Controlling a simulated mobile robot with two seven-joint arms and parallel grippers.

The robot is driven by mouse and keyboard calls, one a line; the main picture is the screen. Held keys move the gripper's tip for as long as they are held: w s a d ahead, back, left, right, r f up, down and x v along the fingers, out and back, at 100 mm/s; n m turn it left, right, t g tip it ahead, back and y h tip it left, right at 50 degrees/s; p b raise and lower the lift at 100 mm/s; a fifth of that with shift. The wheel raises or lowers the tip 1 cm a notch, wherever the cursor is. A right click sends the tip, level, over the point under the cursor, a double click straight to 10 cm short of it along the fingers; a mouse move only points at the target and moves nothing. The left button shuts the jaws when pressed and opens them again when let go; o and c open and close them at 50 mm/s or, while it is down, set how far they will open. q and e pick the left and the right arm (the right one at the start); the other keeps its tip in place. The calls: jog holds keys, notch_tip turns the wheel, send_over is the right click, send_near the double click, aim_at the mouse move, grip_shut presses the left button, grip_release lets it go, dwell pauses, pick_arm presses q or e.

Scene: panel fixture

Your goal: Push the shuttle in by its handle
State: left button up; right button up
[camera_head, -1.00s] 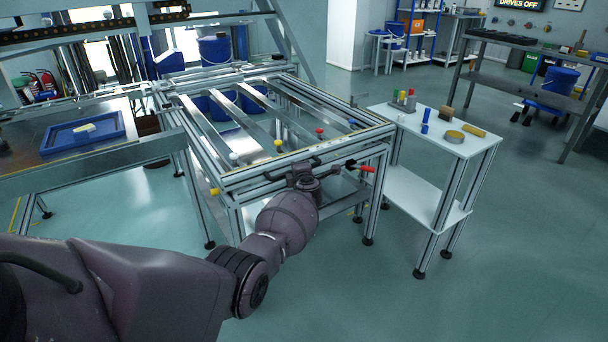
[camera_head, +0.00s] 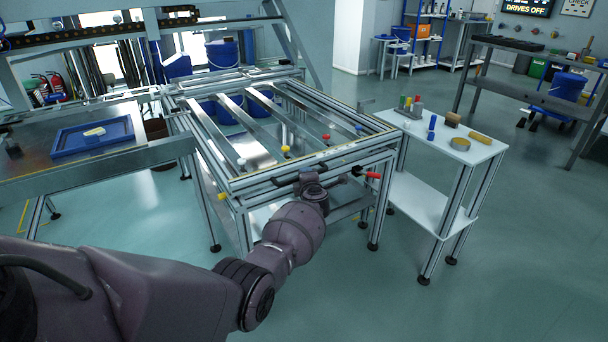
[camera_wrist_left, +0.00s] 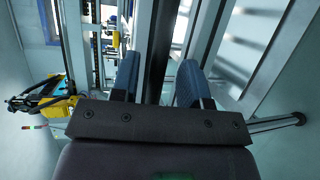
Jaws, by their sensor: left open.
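The shuttle appears to be the metal frame with several slats (camera_head: 272,116) at the middle of the head view; I cannot tell its bounds from the fixed stand. A dark handle bar (camera_head: 284,181) runs along its front side. My left gripper (camera_head: 311,178) is at this front side, by the handle, with its fingers largely hidden in the head view. In the left wrist view its two blue fingers (camera_wrist_left: 158,78) stand apart, with a dark bar (camera_wrist_left: 159,45) showing between them. I cannot tell whether they touch it. My right gripper is in neither view.
A red-ended lever (camera_head: 372,175) sticks out right of my gripper. A white side table (camera_head: 470,155) with small items stands close on the right. A metal bench (camera_head: 40,175) with a blue tray (camera_head: 92,137) adjoins on the left. The floor in front is clear.

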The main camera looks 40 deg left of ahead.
pick_arm(q)
jog(key=p+v, duration=0.3)
jog(key=v, duration=0.5)
jog(key=shift+s+d+r+p, duration=0.2)
jog(key=shift+s+r+p, duration=0.05)
jog(key=shift+r+p, duration=0.05)
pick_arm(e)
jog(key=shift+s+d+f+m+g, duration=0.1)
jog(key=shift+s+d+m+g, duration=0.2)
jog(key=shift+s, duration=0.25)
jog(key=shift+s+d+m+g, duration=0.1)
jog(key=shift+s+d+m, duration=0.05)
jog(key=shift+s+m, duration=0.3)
pick_arm(q)
jog(key=shift+s, duration=0.1)
